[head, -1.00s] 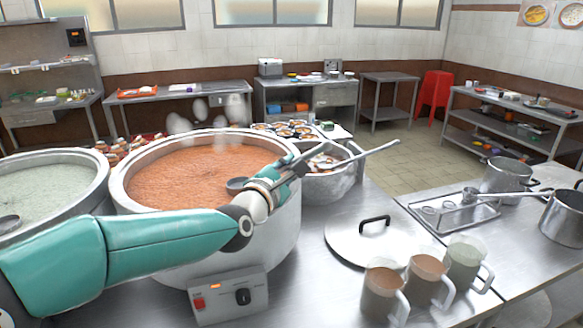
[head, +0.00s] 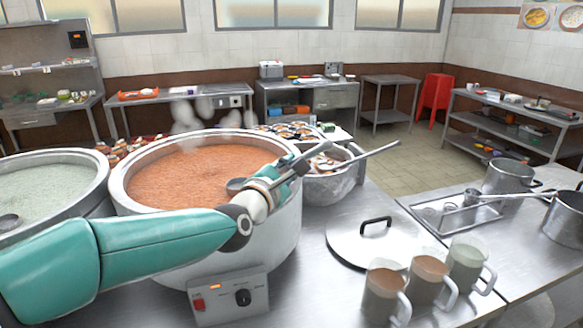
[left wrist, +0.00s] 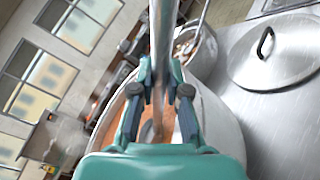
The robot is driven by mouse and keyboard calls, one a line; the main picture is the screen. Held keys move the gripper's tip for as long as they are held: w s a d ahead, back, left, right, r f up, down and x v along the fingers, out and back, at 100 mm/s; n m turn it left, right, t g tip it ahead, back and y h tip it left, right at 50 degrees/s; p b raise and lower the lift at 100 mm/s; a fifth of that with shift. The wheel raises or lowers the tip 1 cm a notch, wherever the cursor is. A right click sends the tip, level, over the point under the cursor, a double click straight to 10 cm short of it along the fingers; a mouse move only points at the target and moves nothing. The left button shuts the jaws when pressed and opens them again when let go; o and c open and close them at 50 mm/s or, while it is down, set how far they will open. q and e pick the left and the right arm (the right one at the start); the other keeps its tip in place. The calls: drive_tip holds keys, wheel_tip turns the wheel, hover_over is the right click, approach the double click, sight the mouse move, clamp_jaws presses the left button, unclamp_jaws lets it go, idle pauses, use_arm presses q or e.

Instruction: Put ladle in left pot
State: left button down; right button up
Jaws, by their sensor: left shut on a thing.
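My left gripper (head: 298,165) is over the right rim of the pot of orange congee (head: 118,186). It is shut on a metal ladle handle, which runs up between the fingers in the left wrist view (left wrist: 162,50). A dark ladle bowl (head: 236,184) shows at the orange congee's surface beside my wrist; my arm hides part of it. The left pot (head: 103,178) holds pale congee, and another ladle (head: 9,222) rests in it at the picture's left edge. My right gripper is not in view.
A smaller pot (head: 335,188) with a utensil handle (head: 372,154) sticking out stands just right of the gripper. A lid (head: 370,248) lies on the steel counter, with several filled jugs (head: 428,280) in front. A control box (head: 228,296) is in front of the orange pot.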

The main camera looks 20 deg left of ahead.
use_arm(q)
drive_tip(key=shift+f+b, duration=0.25)
drive_tip(key=shift+b, duration=0.2)
drive_tip(key=c, duration=1.1)
unclamp_jaws()
drive_tip(key=shift+s, duration=0.1)
drive_tip(key=s, duration=0.4)
drive_tip(key=s+a, duration=0.1)
drive_tip(key=s, duration=0.6)
drive_tip(key=shift+s+a, duration=0.2)
drive_tip(key=shift+s, duration=0.15)
